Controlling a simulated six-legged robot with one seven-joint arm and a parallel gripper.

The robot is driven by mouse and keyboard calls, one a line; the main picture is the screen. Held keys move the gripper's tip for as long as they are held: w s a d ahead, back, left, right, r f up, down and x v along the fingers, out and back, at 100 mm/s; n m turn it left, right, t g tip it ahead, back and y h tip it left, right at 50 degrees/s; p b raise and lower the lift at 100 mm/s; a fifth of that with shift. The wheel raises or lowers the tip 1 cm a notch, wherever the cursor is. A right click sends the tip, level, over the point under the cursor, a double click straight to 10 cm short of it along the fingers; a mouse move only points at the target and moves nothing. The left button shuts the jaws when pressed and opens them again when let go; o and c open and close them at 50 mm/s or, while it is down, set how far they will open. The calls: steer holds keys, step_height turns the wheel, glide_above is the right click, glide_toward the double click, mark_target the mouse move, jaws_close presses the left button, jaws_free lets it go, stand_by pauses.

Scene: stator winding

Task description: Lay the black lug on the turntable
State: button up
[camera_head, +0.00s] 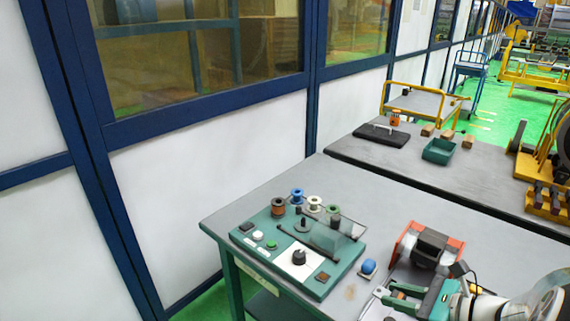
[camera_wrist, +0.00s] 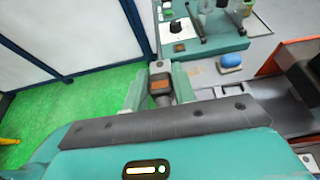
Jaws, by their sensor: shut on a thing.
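My teal gripper (camera_head: 390,293) is at the lower right in the head view, low over the front edge of the bench. In the wrist view its two pale teal fingers (camera_wrist: 160,92) are shut on a small dark piece with a brown face, which I take for the black lug (camera_wrist: 161,78). The fingers cover its sides. I cannot tell any part clearly as the turntable.
A teal winding panel (camera_head: 345,277) with spools, a clear cover and a black knob (camera_head: 299,257) stands on the grey bench (camera_head: 228,222). A blue-topped block (camera_head: 369,266) sits between panel and gripper. A second bench (camera_head: 470,179) lies behind. Green floor (camera_wrist: 70,110) is open at left.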

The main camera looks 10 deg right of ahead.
steer(key=w+a+f+m+t+h, duration=0.1)
steer(key=w+a, duration=0.2)
steer(key=w, duration=0.5)
steer(key=w+a+f+m+h, duration=0.1)
steer(key=w+a, duration=0.2)
steer(key=w, duration=0.5)
steer(key=w+a+f, duration=0.1)
steer(key=w+a, duration=0.1)
steer(key=w+a+f+m+h, duration=0.1)
steer(key=w+a+f, duration=0.1)
steer(key=w+a, duration=0.1)
steer(key=w+a+f+m+t+h, duration=0.1)
steer(key=w+a, duration=0.1)
steer(key=a, duration=0.1)
steer(key=shift+w+a+f, duration=0.15)
steer(key=shift+w+a, duration=0.1)
steer(key=shift+w, duration=0.05)
steer(key=shift+w+a+f, duration=0.15)
steer(key=shift+a+f, duration=0.05)
steer(key=shift+a, duration=0.2)
